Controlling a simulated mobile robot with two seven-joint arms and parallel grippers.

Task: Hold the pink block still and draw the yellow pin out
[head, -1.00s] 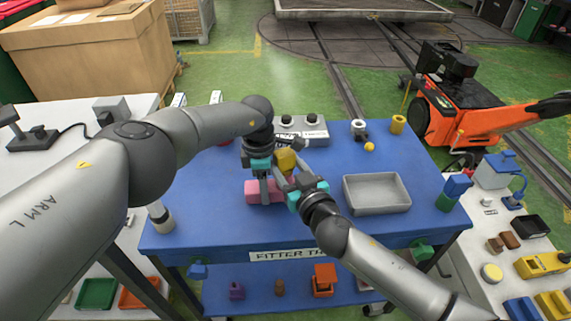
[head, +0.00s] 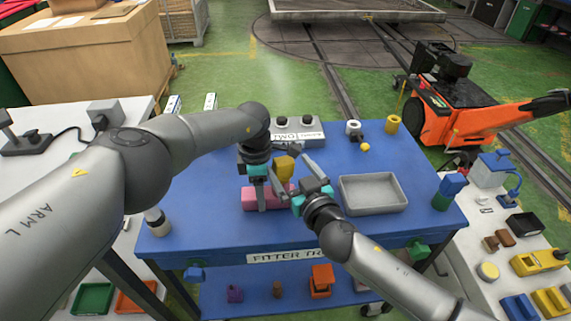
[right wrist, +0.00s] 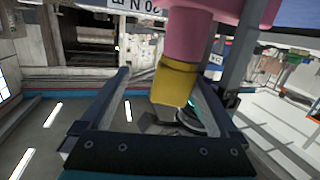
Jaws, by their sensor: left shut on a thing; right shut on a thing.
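The pink block (head: 250,199) lies on the blue bench top near the middle, partly hidden by my left gripper; its rounded pink part (right wrist: 200,35) fills the upper right wrist view. My left gripper (head: 262,192) comes down over the block and is shut on it. The yellow pin (head: 284,166) shows just behind the block, and its tapered yellow end (right wrist: 175,84) points down from the pink part in the right wrist view. My right gripper (head: 290,168) has one finger on each side of the pin and is shut on it; the contact itself is unclear.
A grey tray (head: 373,207) stands to the right on the bench. A grey box with round knobs (head: 296,133) stands behind. A white ring piece (head: 353,129), a yellow cylinder (head: 393,124) and a yellow ball (head: 365,147) are at the back right.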

